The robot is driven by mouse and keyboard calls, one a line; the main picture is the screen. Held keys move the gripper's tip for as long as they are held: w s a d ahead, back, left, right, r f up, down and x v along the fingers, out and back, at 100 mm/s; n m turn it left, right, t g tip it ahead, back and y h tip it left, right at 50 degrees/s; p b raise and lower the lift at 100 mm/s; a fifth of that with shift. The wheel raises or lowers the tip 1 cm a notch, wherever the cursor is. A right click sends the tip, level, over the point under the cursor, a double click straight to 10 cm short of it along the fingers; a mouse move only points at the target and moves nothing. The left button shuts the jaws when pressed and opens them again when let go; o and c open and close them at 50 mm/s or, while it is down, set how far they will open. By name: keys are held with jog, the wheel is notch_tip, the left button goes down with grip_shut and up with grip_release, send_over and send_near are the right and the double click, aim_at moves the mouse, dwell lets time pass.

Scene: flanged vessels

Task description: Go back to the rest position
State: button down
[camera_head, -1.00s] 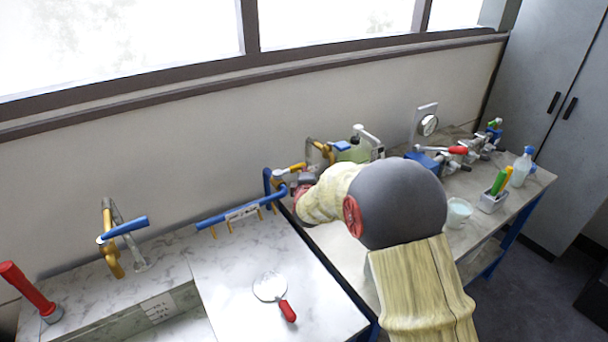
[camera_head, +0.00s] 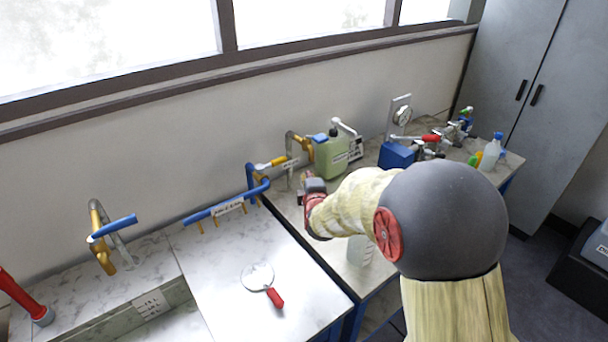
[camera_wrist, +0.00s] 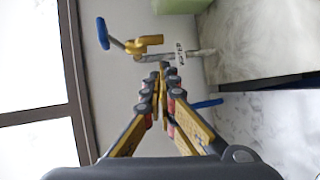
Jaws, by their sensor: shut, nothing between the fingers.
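My gripper (camera_wrist: 163,68) shows in the wrist view with its two fingers closed together at the tips and nothing between them. Beyond the tips are a pipe with a yellow valve body (camera_wrist: 145,44) and a blue handle (camera_wrist: 103,33); the fingers look apart from it, though the depth is hard to judge. In the head view my arm reaches over the right bench from the lower right. Its wrist end is near the bench's left edge, right of the blue pipe (camera_head: 212,209). The fingertips cannot be made out there.
A green canister (camera_head: 331,158) and a yellow-handled valve (camera_head: 271,162) stand behind my wrist. A clear beaker (camera_head: 359,251) is close below my forearm. A red-handled magnifier (camera_head: 273,297) lies on the left counter. A spray bottle (camera_head: 491,152) stands at the bench's right end.

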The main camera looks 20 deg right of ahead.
jog(key=shift+f, duration=0.1)
dwell(0.4)
jog(key=s+a+f+m+g+y, duration=0.25)
jog(key=s+f+m+g, duration=0.2)
jog(key=f, duration=0.55)
jog(key=s+a+m+g+y, duration=0.1)
jog(key=s+a+m+g, duration=0.3)
jog(key=s, duration=0.5)
jog(key=s+a+r+m, duration=0.2)
jog(key=s+r, duration=0.6)
jog(key=s, duration=0.5)
jog(key=s+a+r+m, duration=0.3)
jog(key=s+r, duration=0.5)
jog(key=s, duration=0.5)
jog(key=shift+s+r+m+y, duration=0.35)
jog(key=shift+s+m, duration=0.05)
jog(key=shift+m, duration=0.25)
jog(key=shift+a, duration=0.1)
